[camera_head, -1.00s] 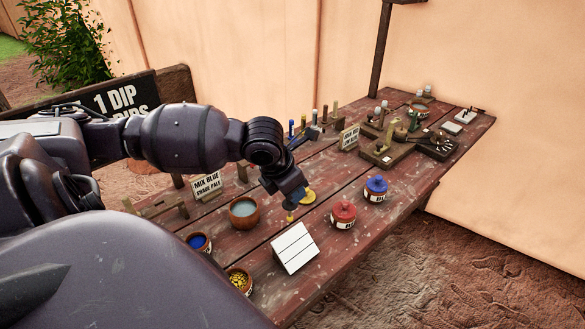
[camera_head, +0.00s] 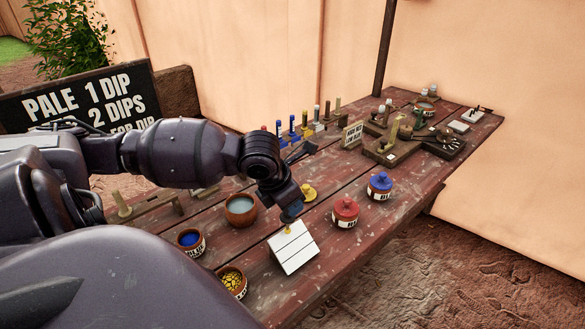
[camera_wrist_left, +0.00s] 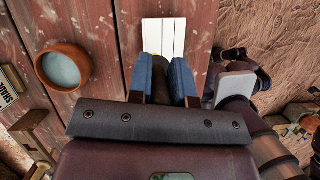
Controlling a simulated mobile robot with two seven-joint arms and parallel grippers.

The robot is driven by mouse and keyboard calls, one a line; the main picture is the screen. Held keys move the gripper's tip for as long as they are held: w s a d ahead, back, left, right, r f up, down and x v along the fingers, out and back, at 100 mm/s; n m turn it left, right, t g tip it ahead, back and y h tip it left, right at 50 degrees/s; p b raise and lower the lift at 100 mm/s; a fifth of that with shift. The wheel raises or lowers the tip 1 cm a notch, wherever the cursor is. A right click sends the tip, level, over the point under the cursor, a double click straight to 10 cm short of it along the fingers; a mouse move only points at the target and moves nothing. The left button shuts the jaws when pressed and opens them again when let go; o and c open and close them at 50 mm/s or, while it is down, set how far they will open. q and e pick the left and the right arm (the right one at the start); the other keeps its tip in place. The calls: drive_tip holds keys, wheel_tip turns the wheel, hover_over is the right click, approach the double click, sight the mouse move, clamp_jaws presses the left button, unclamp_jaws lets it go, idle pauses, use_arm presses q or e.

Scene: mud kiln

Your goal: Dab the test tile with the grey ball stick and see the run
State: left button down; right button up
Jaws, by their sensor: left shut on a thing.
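The test tile (camera_head: 293,250) is a white tile with thin dark lines, lying tilted near the table's front edge; it also shows in the wrist view (camera_wrist_left: 165,35). My left gripper (camera_head: 289,217) is over the tile's far edge, pointing down. In the wrist view its blue fingers (camera_wrist_left: 163,80) are shut on a dark brown stick (camera_wrist_left: 160,66). A small yellowish bit (camera_head: 289,230) shows just below the fingers at the tile. The stick's ball end is hidden, and I cannot tell whether it touches the tile. My right gripper is not identifiable.
A bowl of pale liquid (camera_head: 240,210), a blue pot (camera_head: 190,241) and a yellow pot (camera_head: 232,281) stand left of the tile. Red (camera_head: 345,212) and blue (camera_head: 379,186) lidded pots stand right. Several upright sticks and a small sign (camera_head: 352,134) are behind.

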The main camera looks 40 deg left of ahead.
use_arm(q)
drive_tip(key=shift+r, duration=0.1)
idle(0.3)
drive_tip(key=shift+w, duration=0.1)
idle(0.4)
drive_tip(key=shift+p, duration=0.45)
drive_tip(key=shift+f, duration=0.2)
idle(0.4)
drive_tip(key=shift+f, duration=0.2)
